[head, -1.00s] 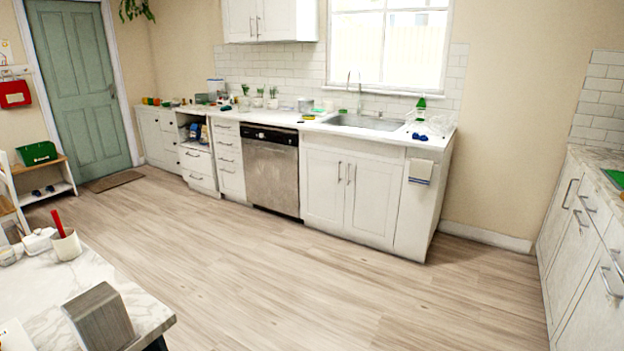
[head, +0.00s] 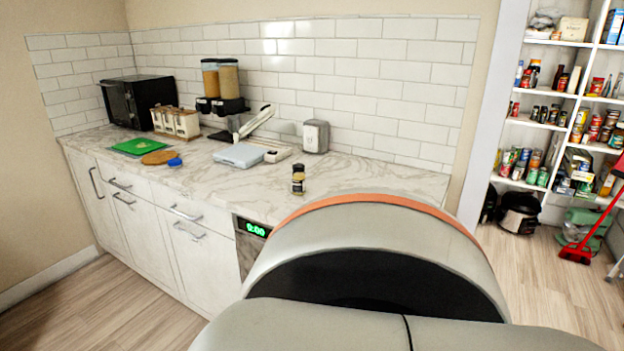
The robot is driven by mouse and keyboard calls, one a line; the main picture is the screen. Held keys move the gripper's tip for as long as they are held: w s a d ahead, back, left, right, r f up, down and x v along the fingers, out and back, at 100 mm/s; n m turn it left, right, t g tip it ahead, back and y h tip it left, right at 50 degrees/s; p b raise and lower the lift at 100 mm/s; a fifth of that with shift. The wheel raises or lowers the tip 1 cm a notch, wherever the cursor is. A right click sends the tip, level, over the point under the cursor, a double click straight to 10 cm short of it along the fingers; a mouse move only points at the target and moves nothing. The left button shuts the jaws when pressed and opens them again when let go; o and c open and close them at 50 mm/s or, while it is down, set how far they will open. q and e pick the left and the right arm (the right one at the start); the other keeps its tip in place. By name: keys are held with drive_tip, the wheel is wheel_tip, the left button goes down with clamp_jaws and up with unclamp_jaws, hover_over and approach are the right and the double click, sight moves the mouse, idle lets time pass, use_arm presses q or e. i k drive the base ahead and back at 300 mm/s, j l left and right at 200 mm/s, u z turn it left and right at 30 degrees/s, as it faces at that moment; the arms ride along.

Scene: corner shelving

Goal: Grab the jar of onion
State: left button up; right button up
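A small jar (head: 298,180) with a dark lid and a pale yellowish body stands upright on the marble counter (head: 340,184), near its front edge. Its label is too small to read, so I cannot tell whether it is the jar of onion. More small jars and cans (head: 545,114) stand on the pantry shelves at the right, also too small to read. Neither of my grippers is in view. A large grey part of my own body with an orange band fills the lower middle and hides part of the counter's front.
On the counter stand a black microwave (head: 138,101), a green cutting board (head: 139,146), dispensers (head: 220,80), a white scale (head: 239,155) and a toaster (head: 315,136). A red broom (head: 577,252) and a dark pot (head: 519,212) are by the shelves. Floor is open at lower left.

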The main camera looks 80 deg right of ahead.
sight(298, 177)
drive_tip(key=z, duration=1.65)
